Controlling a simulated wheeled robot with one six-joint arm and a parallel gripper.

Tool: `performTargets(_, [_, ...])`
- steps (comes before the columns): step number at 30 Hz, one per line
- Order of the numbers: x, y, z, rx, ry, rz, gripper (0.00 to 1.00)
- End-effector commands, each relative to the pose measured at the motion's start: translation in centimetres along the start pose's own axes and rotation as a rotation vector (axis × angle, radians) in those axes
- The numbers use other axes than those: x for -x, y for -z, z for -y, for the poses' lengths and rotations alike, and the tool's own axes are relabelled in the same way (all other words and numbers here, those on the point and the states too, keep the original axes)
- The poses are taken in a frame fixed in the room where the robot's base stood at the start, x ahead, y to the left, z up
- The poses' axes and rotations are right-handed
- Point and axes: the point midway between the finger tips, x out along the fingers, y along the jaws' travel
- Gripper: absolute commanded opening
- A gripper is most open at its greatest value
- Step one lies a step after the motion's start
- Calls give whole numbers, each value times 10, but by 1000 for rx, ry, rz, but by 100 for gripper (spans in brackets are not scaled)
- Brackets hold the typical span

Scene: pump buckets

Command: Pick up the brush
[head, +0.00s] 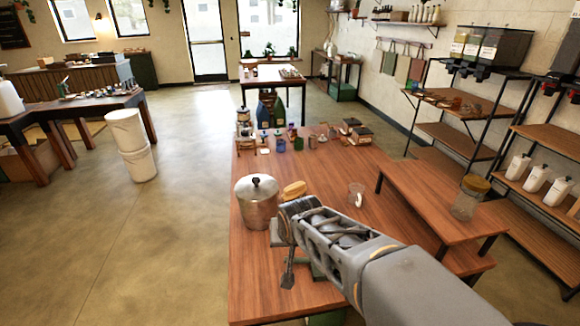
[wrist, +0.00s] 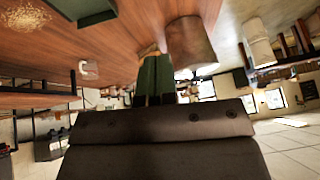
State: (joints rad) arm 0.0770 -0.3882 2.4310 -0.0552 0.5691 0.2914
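A small tan, rounded object (head: 294,189), which may be the brush, lies on the wooden table just right of the lidded metal pot. In the wrist view a small tan patch (wrist: 149,48) shows beyond the dark green fingers; I cannot tell if it is the same thing. My gripper (wrist: 157,58) points forward over the table, its fingers side by side with little visible gap. In the head view my arm hides most of the gripper. I see nothing clearly held.
The metal pot (head: 257,204) stands close to the gripper. A clear cup (head: 356,194) is to the right, and a jar (head: 467,197) stands on the raised bench (head: 425,190). Several small items crowd the table's far end. The table's middle is mostly clear.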

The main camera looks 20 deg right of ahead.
Motion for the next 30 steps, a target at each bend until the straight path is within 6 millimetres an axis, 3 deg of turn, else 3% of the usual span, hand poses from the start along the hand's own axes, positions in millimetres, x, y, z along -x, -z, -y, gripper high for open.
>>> performTargets(1, [18, -12, 5, 71, 8, 43, 0])
performTargets(3, [32, -31, 8, 161, 16, 106, 0])
performTargets(8, [51, -58, 10, 289, 36, 195, 0])
performTargets(19, [55, -66, 10, 328, 44, 223, 0])
performTargets(30, [55, -65, 10, 326, 43, 222, 35])
